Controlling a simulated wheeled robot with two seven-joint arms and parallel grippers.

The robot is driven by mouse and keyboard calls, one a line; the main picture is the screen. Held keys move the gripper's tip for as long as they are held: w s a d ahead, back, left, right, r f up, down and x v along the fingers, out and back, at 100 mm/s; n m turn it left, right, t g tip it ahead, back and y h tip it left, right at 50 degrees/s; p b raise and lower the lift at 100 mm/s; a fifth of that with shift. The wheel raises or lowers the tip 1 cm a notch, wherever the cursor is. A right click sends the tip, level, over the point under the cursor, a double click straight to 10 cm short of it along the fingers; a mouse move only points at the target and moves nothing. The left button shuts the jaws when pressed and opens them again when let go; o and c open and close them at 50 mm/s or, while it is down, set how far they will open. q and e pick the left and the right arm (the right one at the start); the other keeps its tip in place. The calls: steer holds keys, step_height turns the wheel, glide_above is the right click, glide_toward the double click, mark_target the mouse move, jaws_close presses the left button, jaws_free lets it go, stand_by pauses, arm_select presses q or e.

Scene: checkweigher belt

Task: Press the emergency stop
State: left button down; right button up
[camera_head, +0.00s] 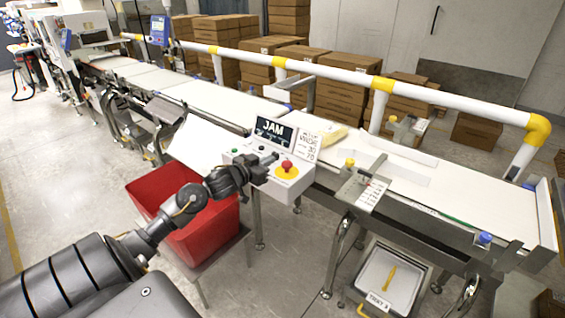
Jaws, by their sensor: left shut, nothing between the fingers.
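The emergency stop is a red mushroom button (287,166) on a yellow disc, at the right of a white control box (296,186) beside the belt. A small screen reading "JAM" (274,131) stands at the back of the box. My left gripper (266,168) is shut and empty, in front of the box, just left of the red button in the picture. I cannot tell whether it touches the box. The button's top is in plain sight. My right gripper is not in view.
A red bin (172,190) stands below my left arm. The conveyor belt (465,195) runs behind the box, with a white and yellow guard rail (340,74) along its far side. A grey tray (398,271) sits low at right.

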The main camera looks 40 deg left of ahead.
arm_select(q)
steer(key=p, duration=0.1)
glide_above(287, 167)
steer(key=s, duration=0.2)
steer(key=f, duration=0.4)
steer(key=shift+w+a, duration=0.35)
steer(key=shift+a, duration=0.05)
steer(key=shift+f, duration=0.65)
steer(key=shift+f, duration=0.1)
